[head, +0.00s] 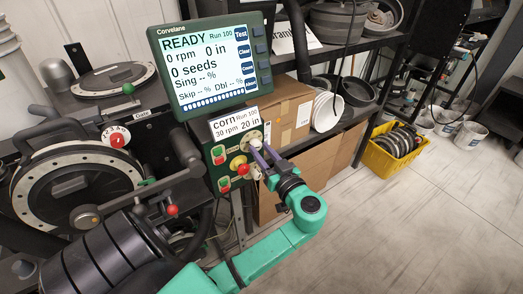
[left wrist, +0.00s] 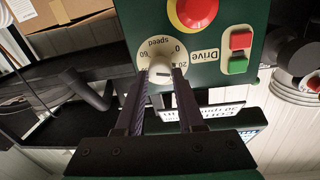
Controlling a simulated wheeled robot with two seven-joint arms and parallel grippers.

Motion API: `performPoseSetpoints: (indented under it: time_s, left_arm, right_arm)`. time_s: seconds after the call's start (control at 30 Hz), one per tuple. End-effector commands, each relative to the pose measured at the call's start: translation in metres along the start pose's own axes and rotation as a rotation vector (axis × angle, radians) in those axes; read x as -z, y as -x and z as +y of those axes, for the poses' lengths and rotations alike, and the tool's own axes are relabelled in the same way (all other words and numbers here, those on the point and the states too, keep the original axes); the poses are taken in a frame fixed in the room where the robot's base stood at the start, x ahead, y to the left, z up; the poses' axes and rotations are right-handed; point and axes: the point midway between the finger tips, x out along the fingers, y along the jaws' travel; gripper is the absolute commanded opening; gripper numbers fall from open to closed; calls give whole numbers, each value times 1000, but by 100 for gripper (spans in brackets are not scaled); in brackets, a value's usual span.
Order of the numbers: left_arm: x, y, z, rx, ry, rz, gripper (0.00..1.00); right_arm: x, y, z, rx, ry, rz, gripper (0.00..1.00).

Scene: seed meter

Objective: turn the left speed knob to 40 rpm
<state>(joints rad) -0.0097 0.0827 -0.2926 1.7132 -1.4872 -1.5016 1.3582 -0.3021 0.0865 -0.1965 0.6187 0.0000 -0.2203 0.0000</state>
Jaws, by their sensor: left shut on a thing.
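The upper speed knob (head: 254,143) sits on the green control panel (head: 209,172) below the display, and it also shows in the left wrist view (left wrist: 160,71). Its pale dial (left wrist: 149,54) reads "speed" with 0, 20 and 60 visible; part of the scale is hidden by the fingers. My left gripper (head: 257,152) is shut on this knob, one finger on each side, in the left wrist view (left wrist: 161,82) too. A short dark line shows on the knob's face; its exact reading is unclear. The display (head: 210,65) shows READY and 0 rpm. My right gripper is out of view.
A red stop button on a yellow base (left wrist: 195,10) and red and green Drive buttons (left wrist: 240,52) sit close to the knob. A card (head: 235,123) reads corn, 30 rpm, 20 in. A seed meter (head: 75,185) stands at left.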

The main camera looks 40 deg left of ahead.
Motion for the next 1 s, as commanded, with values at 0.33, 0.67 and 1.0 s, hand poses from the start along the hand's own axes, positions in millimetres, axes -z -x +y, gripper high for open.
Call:
performPoseSetpoints:
  time_s: [0.33,0.67,1.0]
  left_arm:
    - [-1,-2,-1,3,-44,-6,0]
    - [-1,-2,-1,3,-248,-22,0]
    - [2,-3,-1,1,-565,-49,0]
  right_arm:
    - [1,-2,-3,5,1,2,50]
    - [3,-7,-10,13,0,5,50]
    - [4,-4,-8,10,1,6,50]
